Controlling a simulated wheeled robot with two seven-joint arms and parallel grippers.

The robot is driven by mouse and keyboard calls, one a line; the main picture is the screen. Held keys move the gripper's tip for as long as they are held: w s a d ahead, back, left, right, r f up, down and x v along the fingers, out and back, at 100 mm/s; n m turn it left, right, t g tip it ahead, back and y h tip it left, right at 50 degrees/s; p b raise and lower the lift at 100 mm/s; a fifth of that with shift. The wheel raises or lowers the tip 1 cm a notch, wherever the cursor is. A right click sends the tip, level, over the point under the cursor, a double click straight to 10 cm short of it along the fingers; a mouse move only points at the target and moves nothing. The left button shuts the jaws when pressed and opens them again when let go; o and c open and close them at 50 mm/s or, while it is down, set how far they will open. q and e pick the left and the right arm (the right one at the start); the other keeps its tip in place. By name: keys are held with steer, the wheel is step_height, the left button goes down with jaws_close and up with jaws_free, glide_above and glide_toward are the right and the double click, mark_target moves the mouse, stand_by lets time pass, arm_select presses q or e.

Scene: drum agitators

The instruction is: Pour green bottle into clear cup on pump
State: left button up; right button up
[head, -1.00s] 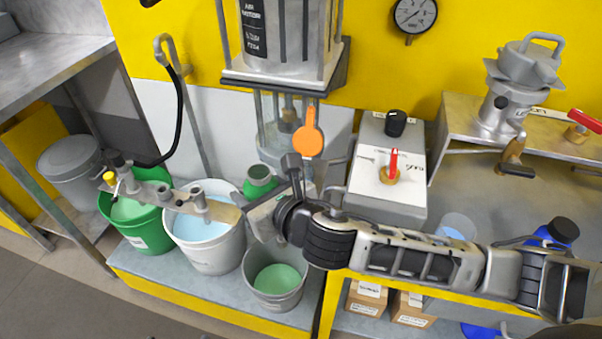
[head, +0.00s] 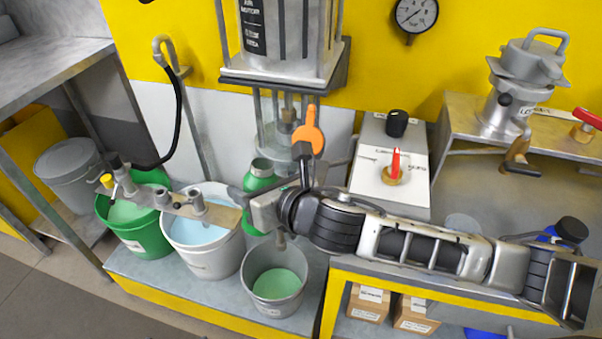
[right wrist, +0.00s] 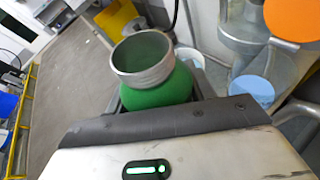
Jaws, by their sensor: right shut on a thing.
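My right gripper (head: 254,204) is shut on the green bottle (head: 261,181), which has a grey metal neck ring and an open mouth. The bottle looks close to upright, above the bench behind the grey bucket. In the right wrist view the bottle (right wrist: 156,87) sits between the jaws, its mouth facing up. A clear cup (head: 462,222) shows partly behind my right arm on the right-hand bench. I cannot tell whether it stands on a pump. A tall pump unit with an air motor (head: 290,40) stands behind the bottle. My left gripper is not in view.
A green bucket (head: 142,243), a white bucket with pale blue liquid (head: 212,262) and a grey bucket with green liquid (head: 263,306) stand at the front left. A white box with a red lever (head: 386,200) stands right.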

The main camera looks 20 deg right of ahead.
mark_target(260, 165)
steer(key=shift+w+d+m+y+b, duration=0.2)
steer(key=shift+d+m+y+b, duration=0.2)
steer(key=shift+m+b, duration=0.4)
steer(key=shift+w+d+r+m+g+y+b, duration=0.1)
steer(key=shift+d+r+m+g+y+b, duration=0.1)
steer(key=shift+r, duration=0.2)
steer(key=shift+w+d+r+m+g+y+b, duration=0.1)
steer(key=shift+r+m, duration=0.1)
steer(key=shift+r, duration=0.15)
steer(key=shift+w+d+r+m+y+b, duration=0.15)
steer(key=shift+d+r+m+y+b, duration=0.25)
steer(key=shift+r+m, duration=0.3)
steer(key=shift+r+m+b, duration=0.25)
steer(key=shift+m+b, duration=0.05)
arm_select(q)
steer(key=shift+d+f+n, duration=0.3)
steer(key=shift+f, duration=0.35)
arm_select(e)
steer(key=shift+r+y, duration=0.15)
steer(key=shift+y, duration=0.15)
steer(key=shift+r+m, duration=0.1)
steer(key=shift+m, duration=0.2)
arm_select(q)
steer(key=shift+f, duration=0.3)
arm_select(e)
steer(key=shift+a, duration=0.1)
